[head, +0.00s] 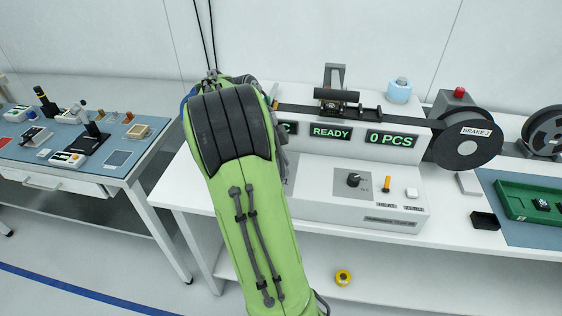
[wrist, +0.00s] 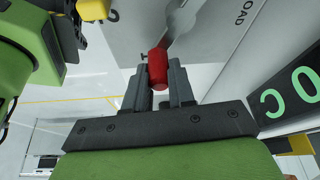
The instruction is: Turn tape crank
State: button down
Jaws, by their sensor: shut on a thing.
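The tape crank shows in the wrist view as a red handle (wrist: 158,76) at the end of a grey metal arm (wrist: 182,18). My gripper (wrist: 160,66) is shut on the red handle, with one dark finger on each side of it. The rest of the crank runs out of the top of the wrist view. In the head view, my green arm hides the crank and gripper. The white tape machine (head: 330,195) stands behind and right of my arm, with screens reading "READY" and "0 PCS".
A black reel (head: 467,139) marked "BRAKE 3" is at the machine's right end, beside a red button (head: 460,92). A black knob (head: 353,180) and orange lever (head: 386,183) sit on the front. A green tray (head: 525,200) lies farther right. A blue-topped bench (head: 112,184) stands left.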

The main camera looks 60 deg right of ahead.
dwell(0.3)
jog(key=c, duration=1.2)
grip_release()
jog(key=p+v, duration=0.9)
jog(key=v, duration=0.6)
jog(key=shift+w+a+r, duration=0.1)
jog(key=shift+w+r, duration=0.05)
jog(key=shift+r, duration=0.15)
